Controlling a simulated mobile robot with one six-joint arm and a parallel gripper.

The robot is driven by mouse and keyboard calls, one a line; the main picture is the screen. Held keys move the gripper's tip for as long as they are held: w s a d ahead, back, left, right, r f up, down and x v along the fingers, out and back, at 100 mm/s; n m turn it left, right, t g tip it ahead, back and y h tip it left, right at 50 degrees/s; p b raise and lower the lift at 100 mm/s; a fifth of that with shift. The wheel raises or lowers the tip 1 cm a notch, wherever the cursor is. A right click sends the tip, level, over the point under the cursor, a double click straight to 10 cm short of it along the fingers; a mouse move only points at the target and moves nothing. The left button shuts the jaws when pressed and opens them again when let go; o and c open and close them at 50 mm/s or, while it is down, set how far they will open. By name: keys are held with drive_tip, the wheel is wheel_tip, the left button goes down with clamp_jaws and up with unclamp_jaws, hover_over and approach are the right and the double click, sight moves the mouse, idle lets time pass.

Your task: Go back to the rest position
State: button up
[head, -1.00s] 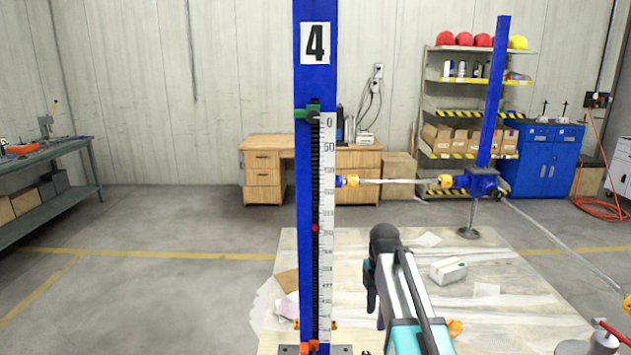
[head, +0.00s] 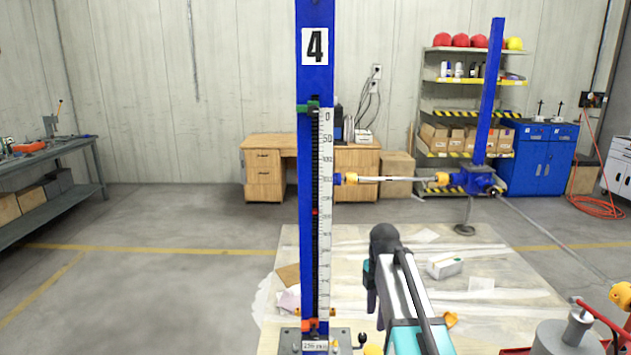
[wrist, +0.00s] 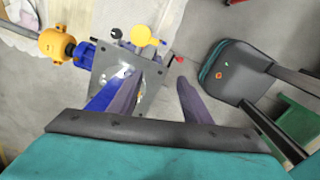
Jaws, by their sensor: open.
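The blue screw jack column marked 4 (head: 315,75) stands upright in the middle of the head view, with a white scale (head: 325,210) on it. A green marker (head: 307,107) sits near the top of the scale and a small red one lower down. The jack's grey base plate (wrist: 150,95) shows in the wrist view, with a yellow knob (wrist: 143,36) and a black knob at its edge.
A second blue jack (head: 489,100) stands behind to the right, joined by a shaft (head: 395,179). A grey cylindrical piece (head: 565,335) stands at the lower right. The floor at left is clear.

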drive_tip(key=s+f+m+g+b, duration=0.2)
drive_tip(key=s+f+m, duration=0.5)
drive_tip(key=s+f, duration=0.7)
drive_tip(key=s+f+m+g+b, duration=0.1)
drive_tip(key=s+f+m+b, duration=0.3)
drive_tip(key=s+f, duration=0.9)
drive_tip(key=s+f+m+g+b, duration=0.2)
drive_tip(key=s+f+m, duration=0.8)
drive_tip(key=f, duration=1.7)
drive_tip(key=s+b, duration=0.2)
drive_tip(key=s, duration=0.2)
drive_tip(key=shift+s+g, duration=0.3)
drive_tip(key=shift+c, duration=0.4)
